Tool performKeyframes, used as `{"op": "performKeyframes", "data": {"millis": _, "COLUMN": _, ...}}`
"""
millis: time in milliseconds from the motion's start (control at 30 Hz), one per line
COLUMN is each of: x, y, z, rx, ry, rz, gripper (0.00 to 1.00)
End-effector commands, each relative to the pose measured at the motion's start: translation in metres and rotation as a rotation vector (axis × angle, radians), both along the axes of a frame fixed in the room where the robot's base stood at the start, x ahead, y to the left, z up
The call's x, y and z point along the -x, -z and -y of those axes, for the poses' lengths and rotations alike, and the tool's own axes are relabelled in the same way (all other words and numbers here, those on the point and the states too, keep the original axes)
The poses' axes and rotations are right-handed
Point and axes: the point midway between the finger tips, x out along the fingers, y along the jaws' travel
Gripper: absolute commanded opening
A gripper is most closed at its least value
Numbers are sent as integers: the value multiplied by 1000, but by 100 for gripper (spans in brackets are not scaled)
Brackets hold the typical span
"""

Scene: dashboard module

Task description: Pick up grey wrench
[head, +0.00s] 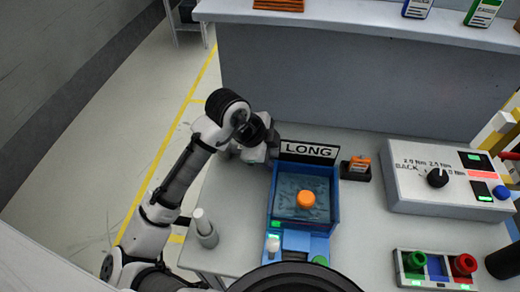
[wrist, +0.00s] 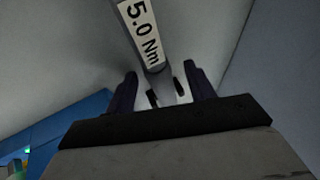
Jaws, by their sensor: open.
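The grey wrench (wrist: 155,66) shows in the wrist view, with a white label reading "5.0 Nm" on its shaft. Its near end reaches down between the fingers of my gripper (wrist: 162,84). The dark fingers stand apart, one on each side of the wrench, with a gap visible. In the head view my gripper (head: 262,150) is at the left rear of the table, beside the "LONG" sign. I cannot make out the wrench there; the arm probably hides it.
A blue bin (head: 272,212) with an orange round piece (head: 306,200) stands right of my arm. The "LONG" sign (head: 309,151) rises behind it. A control box (head: 440,190) and a tray with green and red pieces (head: 437,270) are farther right. A grey post (head: 205,232) stands left.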

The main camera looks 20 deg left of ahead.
Motion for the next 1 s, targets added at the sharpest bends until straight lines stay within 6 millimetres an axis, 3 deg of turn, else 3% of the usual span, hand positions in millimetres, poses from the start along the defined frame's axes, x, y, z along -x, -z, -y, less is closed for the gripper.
{"op": "performKeyframes", "data": {"millis": 167, "x": 0, "y": 0, "z": 0, "rx": 0, "ry": 0, "rz": 1, "gripper": 54}}
{"op": "performKeyframes", "data": {"millis": 567, "x": 0, "y": 0, "z": 0, "rx": 0, "ry": -1, "rz": 1, "gripper": 2}}
{"op": "performKeyframes", "data": {"millis": 1000, "x": -1, "y": -7, "z": -1, "rx": -1, "ry": -1, "rz": 3, "gripper": 0}}
